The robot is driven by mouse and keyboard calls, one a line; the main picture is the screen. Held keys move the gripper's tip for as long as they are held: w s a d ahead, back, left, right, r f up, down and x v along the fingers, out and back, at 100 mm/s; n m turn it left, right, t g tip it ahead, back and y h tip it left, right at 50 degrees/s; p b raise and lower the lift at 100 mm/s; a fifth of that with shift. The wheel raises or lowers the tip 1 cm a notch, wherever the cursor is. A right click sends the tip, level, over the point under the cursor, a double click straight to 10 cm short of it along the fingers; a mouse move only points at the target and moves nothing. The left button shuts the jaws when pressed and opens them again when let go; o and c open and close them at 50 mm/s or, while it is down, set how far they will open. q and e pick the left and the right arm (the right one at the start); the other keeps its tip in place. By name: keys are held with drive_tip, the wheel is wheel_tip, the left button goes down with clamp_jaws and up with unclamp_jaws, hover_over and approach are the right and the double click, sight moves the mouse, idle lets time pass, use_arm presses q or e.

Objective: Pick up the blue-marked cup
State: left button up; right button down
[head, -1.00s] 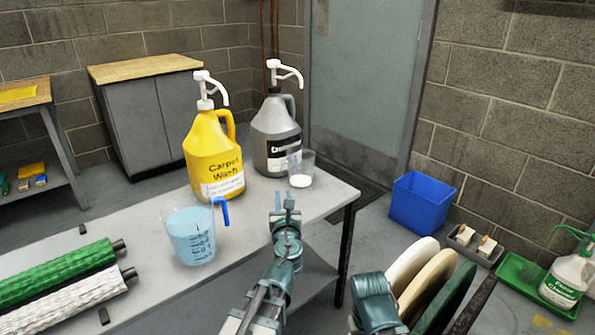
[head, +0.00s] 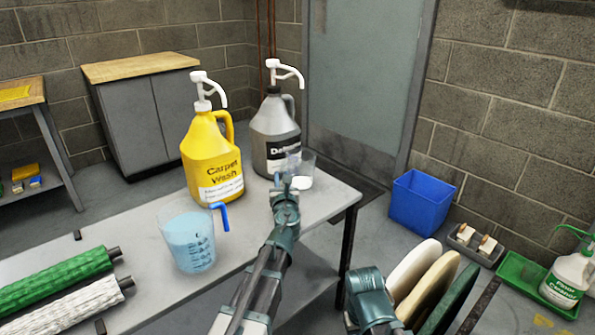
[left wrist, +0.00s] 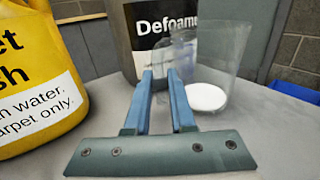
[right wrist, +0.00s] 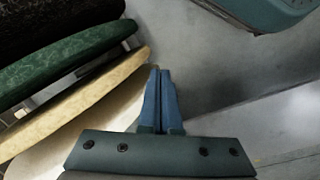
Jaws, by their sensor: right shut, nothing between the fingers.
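A small clear cup with a bluish tint (left wrist: 182,52) stands in front of the grey Defoamer jug in the left wrist view. A larger-looking clear cup with white contents (left wrist: 214,84) is close beside it on the right; its white part shows in the head view (head: 303,183). I cannot make out clear blue markings on either. My left gripper (left wrist: 160,74) is open and empty, its fingertips short of the tinted cup, pointing at it. It also shows in the head view (head: 285,183). My right gripper (right wrist: 160,70) is shut and empty, off the table's right side.
The yellow Carpet Wash jug (head: 212,160) stands left, the grey Defoamer jug (head: 275,135) behind the cups. A measuring jug of blue liquid (head: 190,242) stands nearer on the table (head: 140,250). Round pads (head: 430,285) are beside my right arm. A blue bin (head: 420,202) is on the floor.

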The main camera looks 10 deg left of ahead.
use_arm(q)
drive_tip(key=shift+w+a, duration=0.15)
drive_tip(key=shift+w, duration=0.2)
drive_tip(key=shift+s, duration=0.1)
clamp_jaws()
idle(1.1)
